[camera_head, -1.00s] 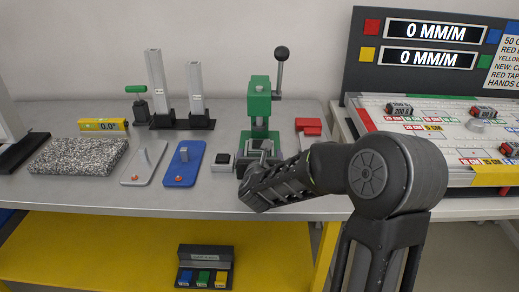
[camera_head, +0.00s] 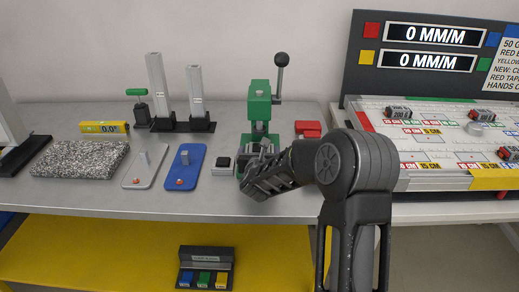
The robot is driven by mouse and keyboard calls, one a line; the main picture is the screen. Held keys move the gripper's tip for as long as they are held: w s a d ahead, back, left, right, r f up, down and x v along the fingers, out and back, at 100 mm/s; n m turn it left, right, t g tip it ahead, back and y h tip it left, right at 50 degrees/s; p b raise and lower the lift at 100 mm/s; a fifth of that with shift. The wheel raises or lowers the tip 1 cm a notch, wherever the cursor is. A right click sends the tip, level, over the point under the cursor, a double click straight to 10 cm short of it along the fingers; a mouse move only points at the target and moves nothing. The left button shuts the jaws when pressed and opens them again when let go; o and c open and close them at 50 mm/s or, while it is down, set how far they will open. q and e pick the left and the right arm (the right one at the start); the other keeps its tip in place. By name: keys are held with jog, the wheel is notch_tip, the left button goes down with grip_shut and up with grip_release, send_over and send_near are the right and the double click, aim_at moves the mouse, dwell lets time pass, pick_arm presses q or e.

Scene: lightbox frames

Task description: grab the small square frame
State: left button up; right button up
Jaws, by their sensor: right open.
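A small square piece (camera_head: 222,165) with a pale rim and a dark middle lies on the grey bench, left of the green press; it looks like the small square frame, but it is too small to be sure. My right gripper (camera_head: 254,162) is open in front of the press base, just right of that piece and apart from it. The arm and gripper hide part of the press base and whatever lies there. My left gripper is not in view.
The green press (camera_head: 259,105) with its lever stands behind my right gripper. A blue plate (camera_head: 185,168), a grey plate (camera_head: 146,165) and a speckled slab (camera_head: 78,158) lie to the left. Red blocks (camera_head: 308,129) lie right of the press.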

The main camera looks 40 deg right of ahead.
jog(key=shift+w+d+f, duration=0.2)
jog(key=shift+w+d, duration=0.2)
jog(key=shift+w, duration=0.1)
jog(key=shift+c, duration=0.2)
jog(key=c, duration=1.5)
jog(key=shift+r, duration=0.2)
jog(key=shift+c, duration=0.2)
jog(key=shift+r+b, duration=0.3)
jog(key=shift+r, duration=1.35)
jog(key=s+a+b, duration=0.1)
jog(key=s+a, duration=0.2)
jog(key=s, duration=0.1)
jog(key=s+a+b, duration=0.1)
jog(key=s+a, duration=0.3)
jog(key=s, duration=0.1)
jog(key=s+a+b, duration=0.1)
jog(key=s+a, duration=0.3)
jog(key=s, duration=0.1)
jog(key=shift+s, duration=0.25)
jog(key=shift+f, duration=0.1)
